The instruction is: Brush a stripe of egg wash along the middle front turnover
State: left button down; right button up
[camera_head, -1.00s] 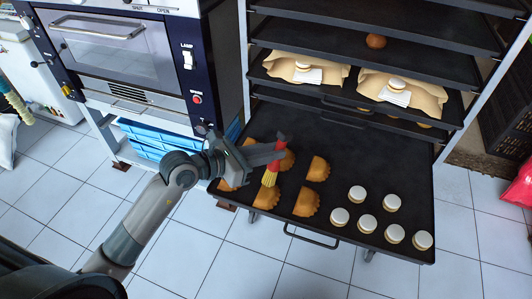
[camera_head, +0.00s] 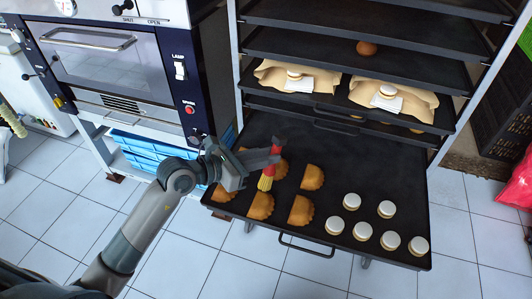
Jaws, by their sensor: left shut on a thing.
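The middle front turnover (camera_head: 261,206) lies on the pulled-out black tray (camera_head: 338,178), golden brown and half-moon shaped. My left gripper (camera_head: 273,156) is shut on a brush with a red handle (camera_head: 276,147) and yellow bristles (camera_head: 265,183). The brush points down, with its bristle tips at the far edge of the middle front turnover in the picture. I cannot tell whether they touch it. No stripe can be made out on the turnover. The left front turnover (camera_head: 222,193) and right front turnover (camera_head: 301,211) lie on either side. My right gripper is not in view.
Behind are more turnovers, including one at the back right (camera_head: 313,177). Several round white-topped pastries (camera_head: 362,231) fill the tray's right front. Rack shelves (camera_head: 350,68) rise close above the tray's back. An oven (camera_head: 110,62) stands at the left. Floor in front is clear.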

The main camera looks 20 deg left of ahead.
pick_arm(q)
jog(key=shift+s+d+f+p, duration=0.1)
jog(key=shift+s+p, duration=0.25)
jog(key=shift+s, duration=0.95)
jog(key=shift+s+f, duration=0.1)
jog(key=shift+s, duration=0.35)
jog(key=shift+w, duration=1.75)
jog(key=shift+w+r, duration=0.25)
jog(key=shift+w, duration=0.3)
jog(key=shift+r, duration=0.1)
